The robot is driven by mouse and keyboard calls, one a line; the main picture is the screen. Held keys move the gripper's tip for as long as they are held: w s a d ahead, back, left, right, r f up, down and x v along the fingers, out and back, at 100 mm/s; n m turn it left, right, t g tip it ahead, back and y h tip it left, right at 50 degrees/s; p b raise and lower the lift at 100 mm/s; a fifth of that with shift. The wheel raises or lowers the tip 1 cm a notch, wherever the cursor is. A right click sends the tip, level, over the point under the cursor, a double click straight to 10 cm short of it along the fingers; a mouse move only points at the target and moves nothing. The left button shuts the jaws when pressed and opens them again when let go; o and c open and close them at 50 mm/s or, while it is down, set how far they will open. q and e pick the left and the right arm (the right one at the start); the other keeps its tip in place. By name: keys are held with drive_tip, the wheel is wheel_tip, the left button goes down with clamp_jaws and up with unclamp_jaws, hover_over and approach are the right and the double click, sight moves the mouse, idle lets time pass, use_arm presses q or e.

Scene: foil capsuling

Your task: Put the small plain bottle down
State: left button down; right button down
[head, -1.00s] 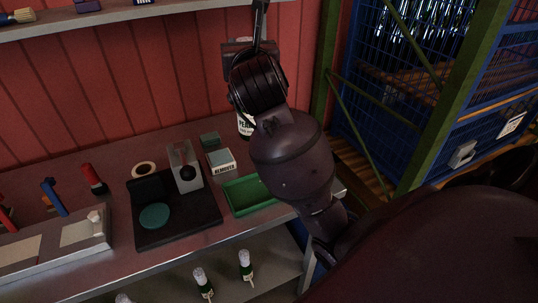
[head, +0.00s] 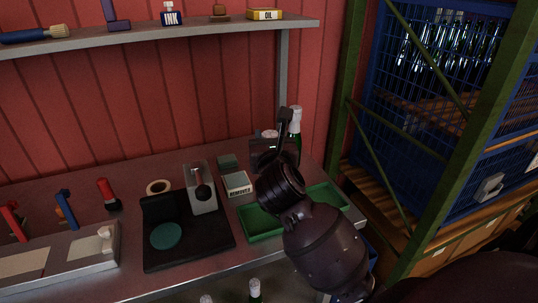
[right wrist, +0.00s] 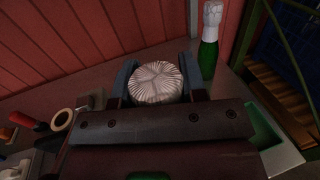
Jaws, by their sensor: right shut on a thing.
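My right gripper (head: 274,148) is low at the back right of the bench, partly hidden behind its own wrist in the head view. In the right wrist view its two fingers (right wrist: 158,92) are shut on either side of a bottle with a round, white, pleated top (right wrist: 157,82). A little of that top (head: 268,133) shows in the head view. The bottle's body is hidden, so I cannot tell whether its base touches the bench. A green bottle with a white foil neck (head: 295,122) stands just to the right; it also shows in the right wrist view (right wrist: 210,40). My left gripper is not in view.
A green tray (head: 262,226) lies in front of the gripper, near the bench's right end. To its left are a small white box (head: 237,184), a black stand with a grey block (head: 185,240) and a tape roll (head: 159,187). A shelf (head: 200,35) runs above.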

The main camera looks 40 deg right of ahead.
drive_tip(key=shift+f+b, duration=0.45)
drive_tip(key=shift+f, duration=1.55)
drive_tip(key=shift+f, duration=0.2)
drive_tip(key=c, duration=0.7)
unclamp_jaws()
